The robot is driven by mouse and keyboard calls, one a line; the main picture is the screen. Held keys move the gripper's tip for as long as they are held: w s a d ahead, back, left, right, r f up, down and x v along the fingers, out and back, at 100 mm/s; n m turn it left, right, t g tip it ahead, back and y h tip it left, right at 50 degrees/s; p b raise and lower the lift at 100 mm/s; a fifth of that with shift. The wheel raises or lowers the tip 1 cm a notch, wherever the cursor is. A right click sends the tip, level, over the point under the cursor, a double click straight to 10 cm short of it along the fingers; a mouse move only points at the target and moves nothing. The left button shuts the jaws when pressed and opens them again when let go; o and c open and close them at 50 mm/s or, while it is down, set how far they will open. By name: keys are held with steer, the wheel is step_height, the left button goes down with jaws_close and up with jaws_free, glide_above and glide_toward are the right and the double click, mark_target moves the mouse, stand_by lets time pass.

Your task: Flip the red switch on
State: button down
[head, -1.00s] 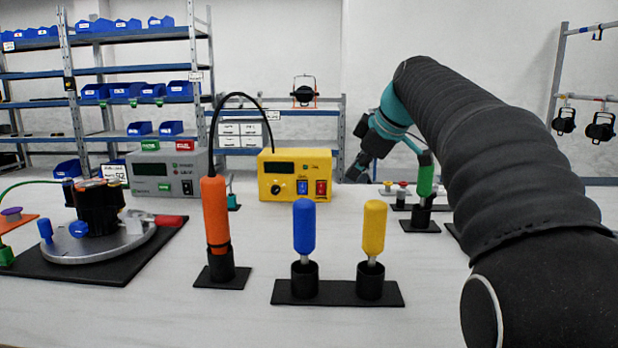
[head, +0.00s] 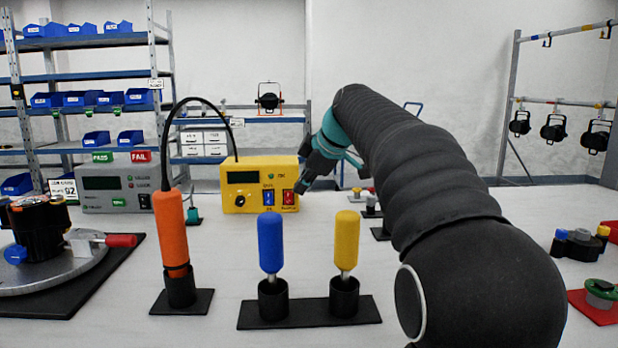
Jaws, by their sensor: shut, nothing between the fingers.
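The yellow box (head: 241,178) stands at the back of the table with a dark display, a black knob, a blue switch (head: 268,198) and a red switch (head: 289,197). The red switch is at the right end of its front face. Its rocker position is too small to tell. My gripper (head: 303,190) is shut and empty, its tip just right of the red switch in the picture. I cannot tell whether it touches the switch. My arm covers the table to the right of the box.
An orange-handled tool (head: 173,232) stands in front of the box, its black cable looping to the box. Blue (head: 270,243) and yellow (head: 346,240) handled tools stand in a black holder nearer me. A grey tester (head: 117,186) is left of the box. Small parts stand on the right.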

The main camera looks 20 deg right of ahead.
mark_target(288, 194)
steer(key=x, duration=0.5)
steer(key=shift+f, duration=0.1)
steer(key=shift+w+d+r, duration=0.15)
steer(key=shift+w, duration=0.4)
steer(key=shift+w+d+r, duration=0.15)
steer(key=shift+w, duration=0.4)
steer(key=shift+w+d+r+p, duration=0.15)
steer(key=shift+w+p, duration=0.25)
steer(key=shift+w, duration=0.45)
steer(key=shift+w+d+r+p, duration=0.1)
steer(key=shift+w+r+p, duration=0.3)
steer(key=shift+p, duration=0.35)
steer(key=shift+f, duration=0.3)
steer(key=shift+r, duration=0.1)
